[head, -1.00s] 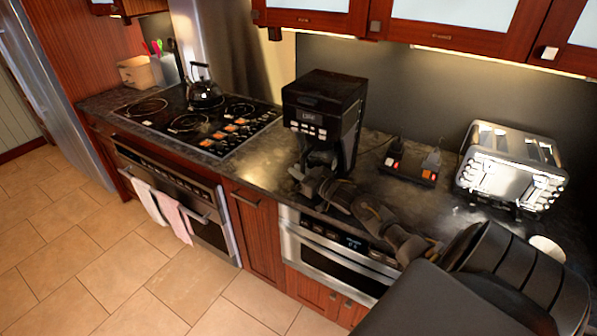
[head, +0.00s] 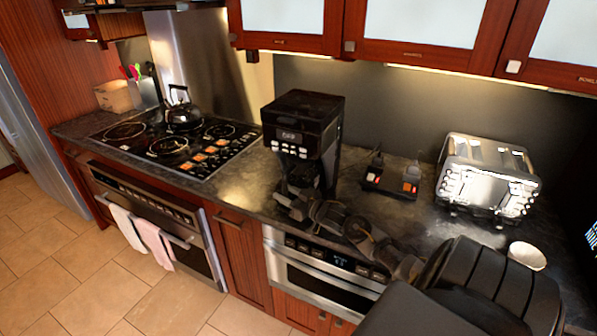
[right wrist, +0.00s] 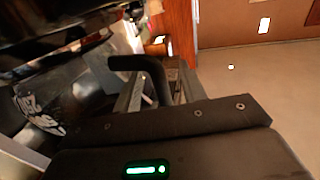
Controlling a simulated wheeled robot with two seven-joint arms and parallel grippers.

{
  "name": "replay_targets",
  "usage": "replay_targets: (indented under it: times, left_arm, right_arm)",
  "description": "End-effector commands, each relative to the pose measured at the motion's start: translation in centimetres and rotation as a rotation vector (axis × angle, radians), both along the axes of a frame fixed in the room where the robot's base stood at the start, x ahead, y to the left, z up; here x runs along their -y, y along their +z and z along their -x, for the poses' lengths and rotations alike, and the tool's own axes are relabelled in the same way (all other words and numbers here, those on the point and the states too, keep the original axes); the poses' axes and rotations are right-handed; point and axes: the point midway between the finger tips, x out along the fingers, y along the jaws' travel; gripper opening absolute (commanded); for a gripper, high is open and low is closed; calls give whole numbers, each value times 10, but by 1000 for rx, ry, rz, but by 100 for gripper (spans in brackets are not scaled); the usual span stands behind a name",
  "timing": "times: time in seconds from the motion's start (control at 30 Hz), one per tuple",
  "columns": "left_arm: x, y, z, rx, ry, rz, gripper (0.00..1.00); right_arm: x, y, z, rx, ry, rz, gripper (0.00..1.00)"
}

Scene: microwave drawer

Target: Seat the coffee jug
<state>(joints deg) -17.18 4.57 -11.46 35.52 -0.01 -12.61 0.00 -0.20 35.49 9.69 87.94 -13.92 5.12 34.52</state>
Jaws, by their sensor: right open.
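The black coffee machine (head: 303,135) stands on the counter. The coffee jug is hard to make out in the dark below the machine's head in the head view. In the right wrist view, the dark glass jug (right wrist: 62,92) is at the left, with its black curved handle (right wrist: 140,63) reaching toward my gripper. My right gripper (head: 290,193) is open, low in front of the machine. In the right wrist view its metal fingers (right wrist: 152,92) are beside the handle, which appears to lie between them; contact cannot be told. My left gripper is not in view.
A toaster (head: 490,180) and a white bowl (head: 527,256) stand to the right. A small dark stand with red-lit parts (head: 390,180) is behind my right arm. The stove with a kettle (head: 183,108) is to the left. An oven (head: 320,265) is under the counter.

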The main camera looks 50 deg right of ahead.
Motion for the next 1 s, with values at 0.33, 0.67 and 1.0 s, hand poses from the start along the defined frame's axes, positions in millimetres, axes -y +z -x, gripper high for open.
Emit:
replay_targets:
  times: [0.33, 0.67, 1.0]
  left_arm:
    - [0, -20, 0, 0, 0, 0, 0]
    - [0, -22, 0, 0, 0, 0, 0]
    - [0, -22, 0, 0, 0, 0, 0]
  right_arm:
    - [6, -3, 65, 0, 1, 1, 41]
    - [8, 1, 82, 3, 0, 1, 41]
    - [4, -4, 83, -12, -6, 3, 41]
